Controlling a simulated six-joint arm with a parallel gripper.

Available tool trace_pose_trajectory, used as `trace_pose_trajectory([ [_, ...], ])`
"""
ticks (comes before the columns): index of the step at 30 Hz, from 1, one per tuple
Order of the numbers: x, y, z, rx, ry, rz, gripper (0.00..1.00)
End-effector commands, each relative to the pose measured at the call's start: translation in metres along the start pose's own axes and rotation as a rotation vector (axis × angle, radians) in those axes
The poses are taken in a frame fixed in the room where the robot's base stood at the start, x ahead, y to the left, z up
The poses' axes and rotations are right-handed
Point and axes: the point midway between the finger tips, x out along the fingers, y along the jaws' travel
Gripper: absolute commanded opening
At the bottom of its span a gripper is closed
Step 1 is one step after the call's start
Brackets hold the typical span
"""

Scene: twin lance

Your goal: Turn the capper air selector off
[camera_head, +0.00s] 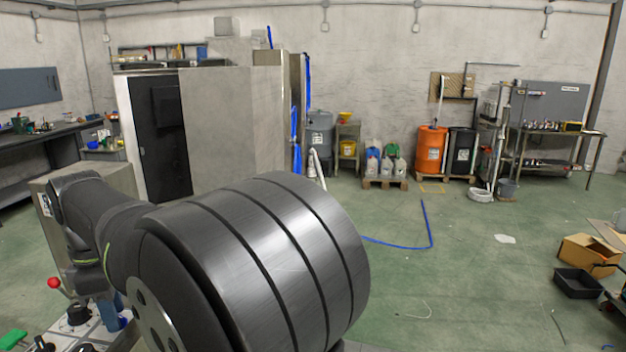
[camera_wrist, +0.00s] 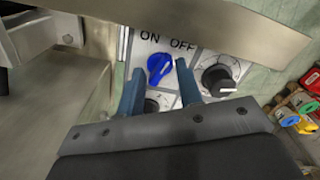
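The blue selector knob (camera_wrist: 159,68) sits on a white panel (camera_wrist: 143,47) in the wrist view, below the printed words ON and OFF. Its handle lies tilted, from lower left to upper right; I cannot tell which end is the pointer. My gripper (camera_wrist: 159,66) is open, with one blue finger to the left of the knob and one to the right. The fingers look apart from the knob; their depth over it is unclear.
A black knob on a round dial (camera_wrist: 220,78) sits right of the fingers. Another dial (camera_wrist: 156,102) shows partly between them. A metal plate (camera_wrist: 225,22) crosses the top of the wrist view. A red ball lever (camera_head: 54,283) stands by the panel in the head view. Coloured items lie at right (camera_wrist: 290,121).

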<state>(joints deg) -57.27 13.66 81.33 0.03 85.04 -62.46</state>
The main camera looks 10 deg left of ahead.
Motion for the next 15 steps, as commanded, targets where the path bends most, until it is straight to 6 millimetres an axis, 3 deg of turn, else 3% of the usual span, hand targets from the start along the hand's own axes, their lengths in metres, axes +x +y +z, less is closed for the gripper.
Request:
trace_pose_trajectory([
  [15,0.0,-0.0003,-0.0001,-0.003,0.0,-0.001,0.32],
])
